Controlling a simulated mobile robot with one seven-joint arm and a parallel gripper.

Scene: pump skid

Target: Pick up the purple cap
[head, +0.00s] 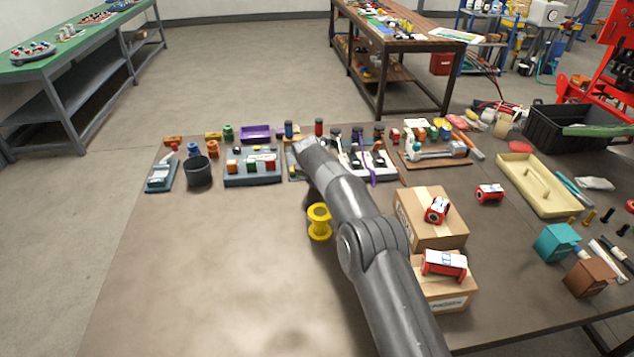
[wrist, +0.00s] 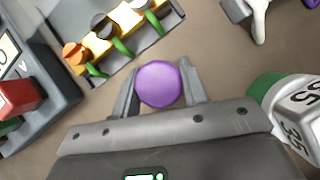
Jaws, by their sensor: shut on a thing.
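The purple cap (wrist: 159,84) is a round purple disc in the wrist view. It sits between the two grey fingers of my gripper (wrist: 158,66), which is shut on it with one finger at each side. I cannot tell whether the cap touches the table or is held above it. In the head view my arm reaches to the row of parts at the far side of the table, and its links hide the cap and the fingers.
A grey holder with orange and yellow pieces (wrist: 118,27) lies just ahead. A green-and-white numbered part (wrist: 290,100) is close at right, a red block (wrist: 14,97) at left. In the head view, a yellow spool (head: 319,222) and cardboard boxes (head: 412,212) flank my arm; the table's front left is clear.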

